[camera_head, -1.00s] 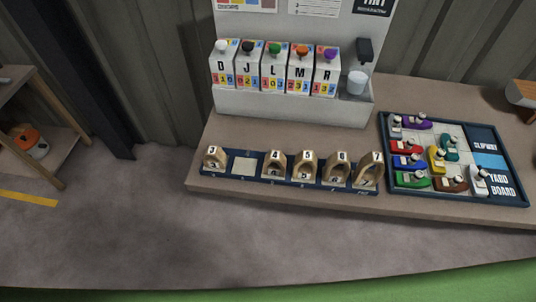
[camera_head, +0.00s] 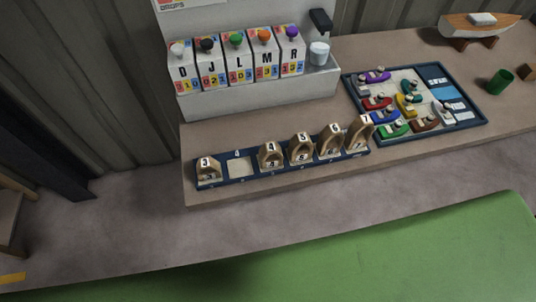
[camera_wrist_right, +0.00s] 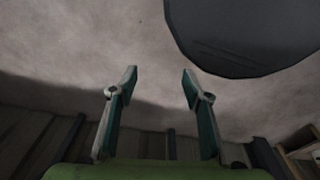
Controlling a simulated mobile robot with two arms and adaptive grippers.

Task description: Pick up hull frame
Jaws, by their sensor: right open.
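Neither gripper shows in the head view.
A grey dispenser (camera_head: 262,95) with lettered boxes stands behind the rack. A yard board (camera_head: 467,130) with several small coloured boats lies at its right. Farther right are a model boat (camera_head: 480,24) and a green cup (camera_head: 500,81). The bench front strip (camera_head: 300,183) is clear.

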